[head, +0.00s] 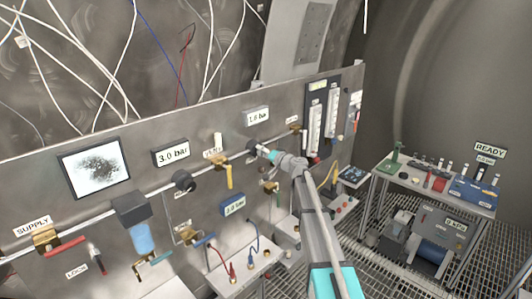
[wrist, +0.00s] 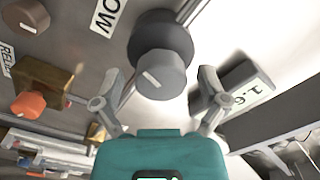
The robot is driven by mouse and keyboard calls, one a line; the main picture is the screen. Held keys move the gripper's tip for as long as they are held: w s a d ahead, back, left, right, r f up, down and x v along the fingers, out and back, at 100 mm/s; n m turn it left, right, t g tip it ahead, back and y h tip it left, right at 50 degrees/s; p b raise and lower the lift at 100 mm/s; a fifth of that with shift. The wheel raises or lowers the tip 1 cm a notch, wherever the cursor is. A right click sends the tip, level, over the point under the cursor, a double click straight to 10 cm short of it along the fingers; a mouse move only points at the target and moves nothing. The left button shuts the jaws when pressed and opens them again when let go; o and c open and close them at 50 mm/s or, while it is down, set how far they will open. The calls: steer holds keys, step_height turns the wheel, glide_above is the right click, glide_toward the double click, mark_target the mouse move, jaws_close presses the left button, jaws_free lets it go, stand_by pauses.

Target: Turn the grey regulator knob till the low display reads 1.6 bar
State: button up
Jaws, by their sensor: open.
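The grey regulator knob (wrist: 160,70) is a round dark body with a lighter grey front cap and a white pointer mark. In the head view, the knob (head: 252,146) sits on the panel's pipe, partly hidden by my gripper (head: 266,152). In the wrist view, my gripper (wrist: 162,84) is open, with one finger on each side of the knob's front cap and visible gaps between. The low display (wrist: 246,95) is tilted in the wrist view and reads 1.6. In the head view, the low display (head: 258,117) is too small to read surely.
A LOW label (wrist: 107,14) and an orange-knobbed brass relief valve (wrist: 32,100) are left of the knob in the wrist view. In the head view, a yellow-handled valve (head: 229,175) is left of it. A 3.0 bar display (head: 171,153) hangs farther left.

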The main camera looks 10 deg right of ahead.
steer(key=v, duration=1.2)
stand_by(0.5)
steer(key=s+a+f+n+g+h+b, duration=0.1)
steer(key=s+a+f+n+g+b, duration=0.1)
steer(key=s+a+f+g+b, duration=0.45)
steer(key=s+a+f+n+g+h+b, duration=0.15)
steer(key=s+a+f, duration=0.25)
steer(key=s+f, duration=0.65)
steer(key=s+d+f+g+h+b, duration=0.2)
steer(key=s+f+g+h+b, duration=0.1)
steer(key=s+f, duration=0.4)
steer(key=s+d+f+g+h+b, duration=0.2)
steer(key=s+f+h, duration=0.3)
steer(key=s+f, duration=0.3)
steer(key=s+g+b, duration=0.1)
steer(key=s, duration=0.2)
steer(key=shift+s+d+f+g, duration=0.2)
steer(key=shift+s+f+g, duration=0.1)
stand_by(1.0)
